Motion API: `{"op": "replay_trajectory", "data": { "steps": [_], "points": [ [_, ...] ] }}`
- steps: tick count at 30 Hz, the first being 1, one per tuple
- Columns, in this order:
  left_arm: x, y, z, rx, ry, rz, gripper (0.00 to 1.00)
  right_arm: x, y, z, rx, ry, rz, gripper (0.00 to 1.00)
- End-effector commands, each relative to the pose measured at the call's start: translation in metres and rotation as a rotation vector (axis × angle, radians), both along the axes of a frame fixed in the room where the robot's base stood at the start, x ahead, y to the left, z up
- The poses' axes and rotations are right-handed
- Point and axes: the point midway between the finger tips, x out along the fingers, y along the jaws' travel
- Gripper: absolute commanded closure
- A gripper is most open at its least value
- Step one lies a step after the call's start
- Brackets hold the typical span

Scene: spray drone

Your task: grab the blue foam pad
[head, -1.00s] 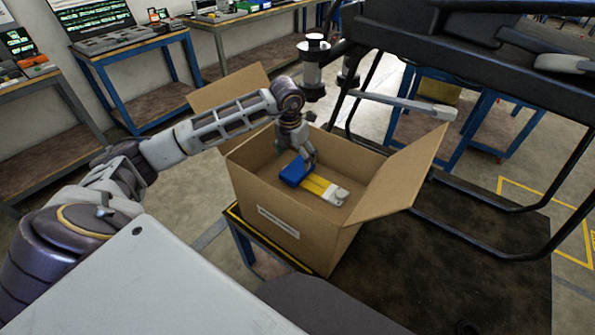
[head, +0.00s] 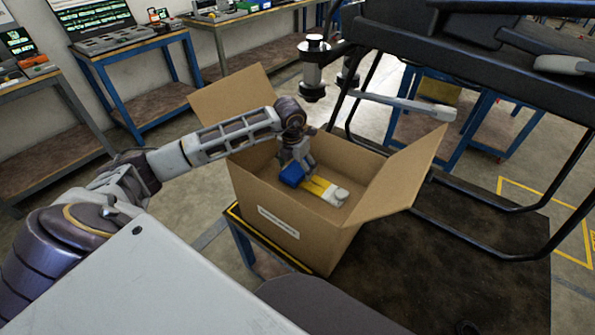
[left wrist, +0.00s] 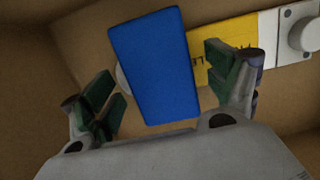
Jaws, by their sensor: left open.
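The blue foam pad (head: 293,174) lies inside the open cardboard box (head: 331,241), against a yellow and white item (head: 325,189). In the left wrist view the blue foam pad (left wrist: 154,66) is a flat block overlapping the left part of the yellow item (left wrist: 224,44). My left gripper (head: 301,166) is down in the box just above the pad. In the left wrist view its open green-padded fingers (left wrist: 166,90) stand on either side of the pad, and I see no firm contact. My right gripper is not in view.
The box's raised flaps (head: 402,171) stand at the left back and right. A black frame (head: 455,45) rises behind and right of the box. Blue-legged workbenches (head: 130,50) stand along the back wall. Box walls surround the gripper closely.

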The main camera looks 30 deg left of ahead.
Motion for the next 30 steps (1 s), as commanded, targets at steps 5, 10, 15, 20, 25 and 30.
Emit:
{"op": "replay_trajectory", "data": {
  "steps": [5, 10, 15, 20, 25, 30],
  "points": [
    [0.0004, 0.0002, -0.0029, 0.0, 0.0, 0.0, 0.12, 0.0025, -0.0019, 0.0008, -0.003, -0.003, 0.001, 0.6],
    [0.0005, 0.0002, -0.0026, 0.0, 0.0, 0.0, 0.12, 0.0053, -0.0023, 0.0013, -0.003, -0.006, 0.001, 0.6],
    [0.0006, 0.0002, -0.0023, 0.0, -0.001, 0.0, 0.12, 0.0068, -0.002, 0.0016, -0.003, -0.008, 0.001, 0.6],
    [0.0006, 0.0003, -0.0022, 0.0, -0.001, 0.0, 0.33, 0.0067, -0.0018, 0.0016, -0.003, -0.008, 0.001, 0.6],
    [0.0006, 0.0003, -0.0022, 0.0, -0.001, 0.0, 0.47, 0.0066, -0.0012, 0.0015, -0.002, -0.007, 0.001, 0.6],
    [0.0006, 0.0003, -0.0022, 0.0, -0.001, 0.0, 0.47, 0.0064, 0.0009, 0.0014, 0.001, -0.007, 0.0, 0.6]
  ]
}}
